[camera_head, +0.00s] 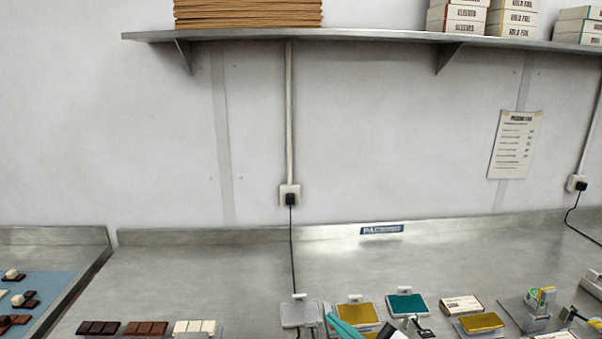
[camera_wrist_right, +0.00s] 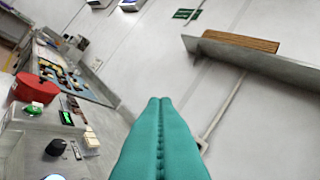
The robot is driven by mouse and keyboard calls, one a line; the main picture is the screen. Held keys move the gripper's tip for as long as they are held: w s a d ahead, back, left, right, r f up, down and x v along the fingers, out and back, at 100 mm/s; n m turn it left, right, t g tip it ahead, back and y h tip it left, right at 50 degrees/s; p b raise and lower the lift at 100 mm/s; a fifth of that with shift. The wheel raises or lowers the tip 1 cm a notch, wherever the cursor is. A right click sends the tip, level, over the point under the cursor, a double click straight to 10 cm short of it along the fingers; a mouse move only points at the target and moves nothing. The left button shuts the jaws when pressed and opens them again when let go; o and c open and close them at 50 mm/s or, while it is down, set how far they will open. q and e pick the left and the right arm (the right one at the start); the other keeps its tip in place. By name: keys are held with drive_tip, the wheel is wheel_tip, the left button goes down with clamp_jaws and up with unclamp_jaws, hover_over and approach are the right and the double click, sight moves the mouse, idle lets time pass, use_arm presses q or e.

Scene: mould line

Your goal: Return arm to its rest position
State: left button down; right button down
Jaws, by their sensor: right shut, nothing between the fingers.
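My right gripper (camera_head: 336,321) shows at the bottom edge of the head view, just right of centre, where only part of its teal fingers is in frame. In the right wrist view its two teal fingers (camera_wrist_right: 160,100) lie side by side, shut with nothing between them. The fingers point toward the wall, above the metal bench (camera_head: 220,270). Most of my right arm is outside the head view. My left gripper is not visible.
Brown, dark and white chocolate bars (camera_head: 146,328) lie at the front left. Gold (camera_head: 357,314) and teal (camera_head: 406,303) pads stand near the right gripper. A wall shelf (camera_head: 350,36) holds cardboard and boxes. A power cable (camera_head: 293,250) runs down behind. The bench's back middle is clear.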

drive_tip(key=s+d+f+m+h, duration=0.2)
drive_tip(key=d+f+m+h, duration=0.3)
drive_tip(key=d+m+h, duration=0.25)
drive_tip(key=s+d+f+m+h, duration=0.3)
drive_tip(key=d+f+m+h, duration=0.35)
drive_tip(key=m+h, duration=0.2)
drive_tip(key=s+f+n+g, duration=0.1)
drive_tip(key=s+f+g, duration=0.4)
drive_tip(key=s, duration=0.5)
drive_tip(key=s+f+g, duration=0.6)
drive_tip(key=s, duration=0.4)
wheel_tip(320, 180, down, 31)
drive_tip(key=s+b, duration=0.2)
drive_tip(key=b, duration=0.2)
drive_tip(key=s+d+f+g+b, duration=0.2)
drive_tip(key=s+f+b, duration=0.1)
drive_tip(key=s+f, duration=1.2)
wheel_tip(320, 180, down, 3)
drive_tip(key=shift+s+d+r+n, duration=0.1)
drive_tip(key=shift+s+d+n, duration=0.2)
drive_tip(key=shift+d, duration=0.1)
